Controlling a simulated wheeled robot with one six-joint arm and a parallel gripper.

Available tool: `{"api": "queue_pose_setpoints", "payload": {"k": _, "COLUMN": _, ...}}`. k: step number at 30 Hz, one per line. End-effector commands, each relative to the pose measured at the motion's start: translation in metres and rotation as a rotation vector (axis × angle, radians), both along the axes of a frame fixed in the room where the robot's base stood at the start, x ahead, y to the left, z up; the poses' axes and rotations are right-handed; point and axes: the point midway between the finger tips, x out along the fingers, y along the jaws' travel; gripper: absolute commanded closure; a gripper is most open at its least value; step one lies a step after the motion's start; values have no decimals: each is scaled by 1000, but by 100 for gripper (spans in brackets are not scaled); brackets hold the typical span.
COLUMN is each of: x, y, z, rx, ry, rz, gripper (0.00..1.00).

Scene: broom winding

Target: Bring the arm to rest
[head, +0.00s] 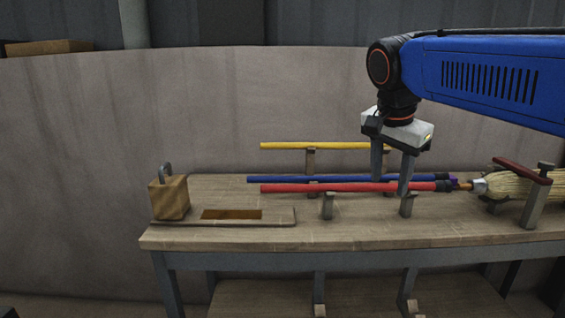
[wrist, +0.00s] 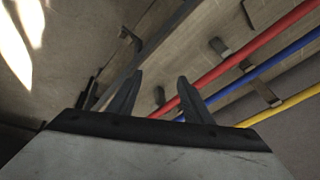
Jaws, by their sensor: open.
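My gripper (head: 391,184) is open, with its two fingers pointing down over the bench at the right. In the head view the nearer finger overlaps the red pole (head: 330,187); I cannot tell whether it touches. The wrist view shows the parted fingertips (wrist: 159,82) with nothing gripped between them. There the red pole (wrist: 245,55) runs behind the right finger. The blue pole (head: 310,179) and yellow pole (head: 320,146) lie behind the red one. My blue arm reaches in from the upper right.
A workbench (head: 350,232) carries post supports (head: 327,207) under the poles. A broom head (head: 512,186) sits in a clamp (head: 534,205) at the right. A weight-like block with a ring (head: 172,198) stands at the left beside a dark slot (head: 232,214). The space above the bench's left half is clear.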

Motion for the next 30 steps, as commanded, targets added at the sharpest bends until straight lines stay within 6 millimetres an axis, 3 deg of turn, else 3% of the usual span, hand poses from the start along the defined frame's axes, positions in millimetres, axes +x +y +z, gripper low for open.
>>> {"api": "queue_pose_setpoints", "payload": {"k": 1, "x": -16, "y": -8, "z": -13, "rx": -5, "ry": 6, "rz": 58, "gripper": 55}}
{"api": "queue_pose_setpoints", "payload": {"k": 7, "x": -68, "y": -28, "z": -69, "rx": -35, "ry": 18, "rz": 324, "gripper": 55}}
{"api": "queue_pose_setpoints", "payload": {"k": 18, "x": -160, "y": -47, "z": -185, "rx": -125, "ry": -10, "rz": 769, "gripper": 55}}
{"api": "queue_pose_setpoints", "payload": {"k": 24, "x": -188, "y": -48, "z": -227, "rx": -171, "ry": -26, "rz": 909, "gripper": 55}}
{"api": "queue_pose_setpoints", "payload": {"k": 30, "x": -194, "y": -48, "z": -238, "rx": -187, "ry": -31, "rz": 949, "gripper": 55}}
